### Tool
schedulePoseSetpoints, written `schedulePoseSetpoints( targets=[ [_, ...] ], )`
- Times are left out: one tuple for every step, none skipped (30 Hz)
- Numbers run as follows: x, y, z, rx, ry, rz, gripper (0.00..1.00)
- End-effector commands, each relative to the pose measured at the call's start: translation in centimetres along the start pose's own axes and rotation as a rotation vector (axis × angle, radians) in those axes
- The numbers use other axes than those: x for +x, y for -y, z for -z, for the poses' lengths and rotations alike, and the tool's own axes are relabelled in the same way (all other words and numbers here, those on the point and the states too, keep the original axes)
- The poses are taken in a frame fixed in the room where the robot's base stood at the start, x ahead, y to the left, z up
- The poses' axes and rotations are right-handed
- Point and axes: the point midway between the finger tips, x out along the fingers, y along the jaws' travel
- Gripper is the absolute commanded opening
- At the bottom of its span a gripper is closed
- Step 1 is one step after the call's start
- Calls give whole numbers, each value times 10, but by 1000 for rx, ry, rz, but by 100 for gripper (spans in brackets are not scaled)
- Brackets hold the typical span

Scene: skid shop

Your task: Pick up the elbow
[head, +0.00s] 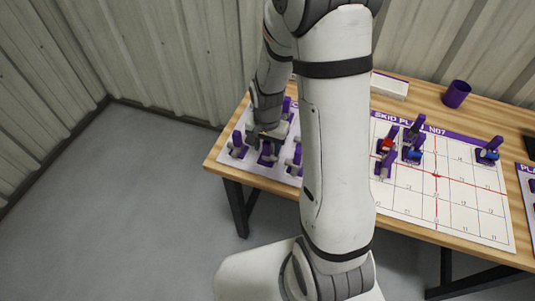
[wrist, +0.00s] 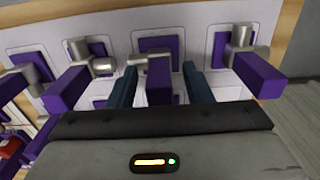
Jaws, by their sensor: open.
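Several grey pipe fittings with purple bars stand on purple pads on a white board; which is the elbow is hard to tell. In the wrist view, one grey fitting (wrist: 152,60) with a purple bar (wrist: 160,84) stands between the two dark fingers of my gripper (wrist: 160,75). The fingers are open, one on either side of the bar, with gaps showing. Another fitting (wrist: 98,62) is to the left and one (wrist: 240,50) to the right. In the head view, my gripper (head: 265,137) is low over the board (head: 228,157), and my arm hides part of it.
The neighbouring fittings stand close on both sides of my fingers. A skid plan sheet (head: 455,205) bears several purple parts, some with red or blue pieces. A purple cup (head: 457,93) and white box (head: 390,85) are at the back of the wooden table (head: 430,104).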

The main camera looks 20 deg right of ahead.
Motion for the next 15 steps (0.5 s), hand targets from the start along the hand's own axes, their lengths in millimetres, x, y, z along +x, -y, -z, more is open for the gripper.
schedulePoseSetpoints(
  targets=[
    [0, 0, 0, 0, 0, 0, 45],
    [0, 0, 0, 0, 0, 0, 45],
    [0, 0, 0, -1, 0, 0, 45],
    [0, 0, 0, -1, 0, 0, 42],
    [0, 0, 0, -1, 0, 0, 40],
    [0, 0, 0, -1, 0, 0, 36],
    [0, 0, 0, -1, 0, 0, 34],
    [0, 0, 0, -1, 0, 0, 32],
    [0, 0, 0, -1, 0, 0, 28],
    [0, 0, 0, -1, 0, 0, 26],
    [0, 0, 0, -1, 0, 0, 23],
    [0, 0, 0, -1, 0, 0, 20],
    [0, 0, 0, -1, 0, 0, 18],
    [0, 0, 0, -1, 0, 0, 15],
    [0, 0, 0, -1, 0, 0, 12]
  ],
)
